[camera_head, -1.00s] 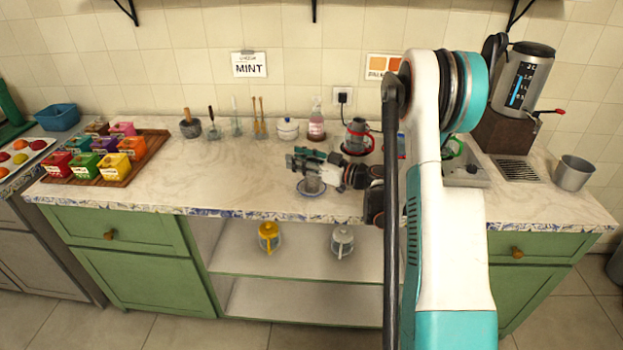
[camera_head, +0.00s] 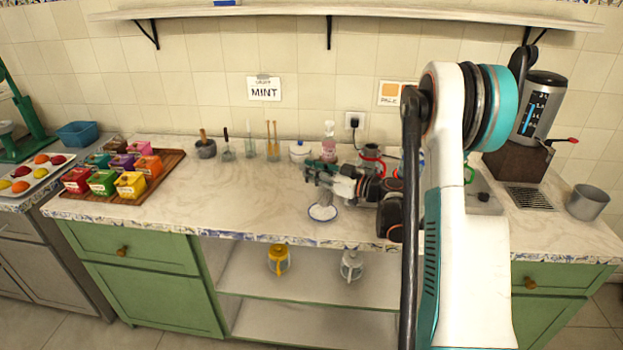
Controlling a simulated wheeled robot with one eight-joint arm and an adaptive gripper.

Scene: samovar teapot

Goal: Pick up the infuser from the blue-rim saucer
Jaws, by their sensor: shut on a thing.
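The blue-rim saucer (camera_head: 323,213) lies on the counter near its front edge, and its white middle shows more than before. My gripper (camera_head: 314,176) is above and behind the saucer, reaching in from the right. It is shut on the infuser (camera_head: 326,198), a small greyish piece below the fingers. The infuser is small and partly covered by the gripper. It appears over the far part of the saucer; I cannot tell how large any gap is.
A red-handled pot (camera_head: 371,158) stands behind my gripper. A pink bottle (camera_head: 329,143) and a white lidded jar (camera_head: 299,151) stand near the wall. A wooden tray (camera_head: 168,173) of coloured boxes is at left. The counter between tray and saucer is clear.

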